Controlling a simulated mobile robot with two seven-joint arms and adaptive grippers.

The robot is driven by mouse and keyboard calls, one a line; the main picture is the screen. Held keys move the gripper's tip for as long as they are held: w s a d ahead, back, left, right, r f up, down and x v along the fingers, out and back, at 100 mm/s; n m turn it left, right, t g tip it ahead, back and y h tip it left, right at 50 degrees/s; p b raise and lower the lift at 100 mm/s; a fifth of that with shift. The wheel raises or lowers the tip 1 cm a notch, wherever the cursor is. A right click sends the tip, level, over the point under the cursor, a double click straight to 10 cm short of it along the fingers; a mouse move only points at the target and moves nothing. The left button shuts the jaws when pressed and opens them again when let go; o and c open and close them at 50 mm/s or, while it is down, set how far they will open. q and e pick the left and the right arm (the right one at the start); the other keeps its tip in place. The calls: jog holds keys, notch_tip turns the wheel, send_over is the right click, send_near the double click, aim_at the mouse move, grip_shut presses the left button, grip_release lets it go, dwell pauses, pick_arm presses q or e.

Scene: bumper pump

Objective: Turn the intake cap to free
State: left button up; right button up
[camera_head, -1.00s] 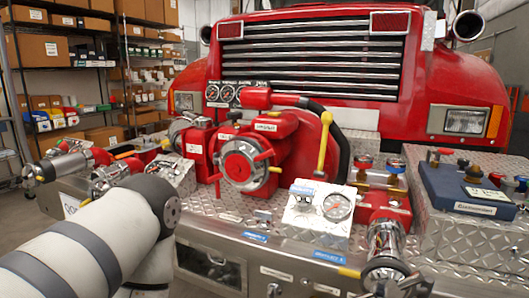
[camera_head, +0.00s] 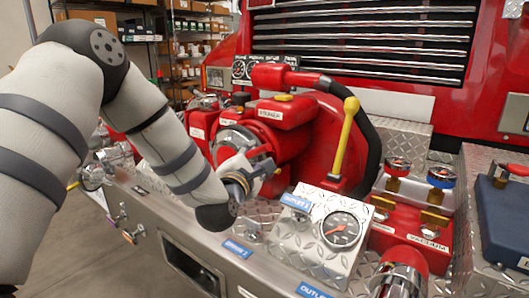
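The intake cap (camera_head: 229,138) is a round silver and red fitting on the front of the red pump (camera_head: 285,125). My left arm comes in from the left and bends at the wrist below the cap. My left gripper (camera_head: 250,165) is right in front of the cap and hides its lower part. Its fingers are too small and overlapped to show whether they touch the cap or how far apart they are. My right gripper is out of view.
A yellow-handled lever (camera_head: 345,135) and a thick black hose stand right of the pump. A gauge panel (camera_head: 318,256) is close to the right of my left wrist. Red and blue valve knobs and a dark blue case (camera_head: 503,208) are farther right.

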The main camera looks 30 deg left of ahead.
aim_at(259, 152)
pick_arm(q)
jog(key=x, duration=0.4)
jog(key=shift+w+f, duration=0.15)
jog(key=shift+w, duration=0.15)
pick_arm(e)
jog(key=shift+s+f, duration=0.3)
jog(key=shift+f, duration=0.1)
pick_arm(q)
grip_shut()
jog(key=shift+w, duration=0.1)
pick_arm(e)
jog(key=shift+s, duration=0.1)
